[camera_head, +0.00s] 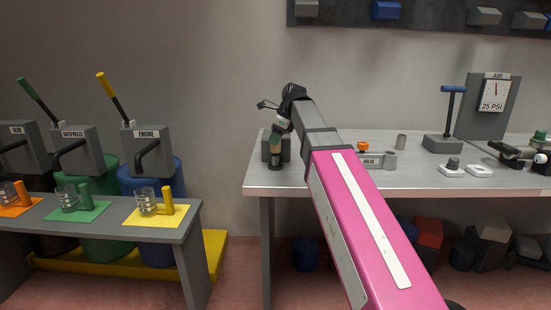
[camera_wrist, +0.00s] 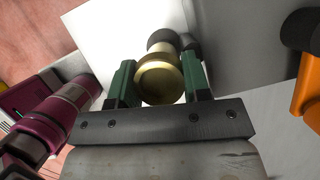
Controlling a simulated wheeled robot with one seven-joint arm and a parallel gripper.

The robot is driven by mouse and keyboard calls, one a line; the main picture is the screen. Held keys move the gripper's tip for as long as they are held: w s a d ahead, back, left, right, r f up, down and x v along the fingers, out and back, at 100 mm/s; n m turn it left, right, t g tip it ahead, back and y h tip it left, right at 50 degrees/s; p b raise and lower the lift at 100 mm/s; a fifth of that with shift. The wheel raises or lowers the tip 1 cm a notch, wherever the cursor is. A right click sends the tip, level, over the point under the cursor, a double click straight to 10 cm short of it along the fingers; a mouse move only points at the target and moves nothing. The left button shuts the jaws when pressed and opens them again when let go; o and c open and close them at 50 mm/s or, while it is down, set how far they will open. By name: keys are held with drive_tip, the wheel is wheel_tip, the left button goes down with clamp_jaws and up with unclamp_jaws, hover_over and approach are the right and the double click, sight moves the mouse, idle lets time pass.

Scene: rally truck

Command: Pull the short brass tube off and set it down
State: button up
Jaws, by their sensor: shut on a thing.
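The short brass tube (camera_wrist: 160,80) shows its round end in the wrist view, between the green fingers of my gripper (camera_wrist: 160,82). My gripper is shut on it. A grey rounded part (camera_wrist: 161,38) lies just beyond the tube; I cannot tell whether the tube is still around or touching it. In the head view my gripper (camera_head: 277,158) points down at the left end of the workbench (camera_head: 330,185), beside a dark grey block (camera_head: 285,148). The tube is hard to make out there.
A valve fixture (camera_head: 370,160) with an orange knob and a small grey cylinder (camera_head: 401,142) stand right of my gripper. A blue-handled pump (camera_head: 444,143) and an air gauge (camera_head: 488,105) stand farther right. A lower table (camera_head: 185,230) stands left.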

drive_tip(key=shift+r, duration=0.15)
wheel_tip(320, 180, up, 4)
drive_tip(key=shift+f, duration=0.15)
idle(0.7)
drive_tip(key=shift+s, duration=0.1)
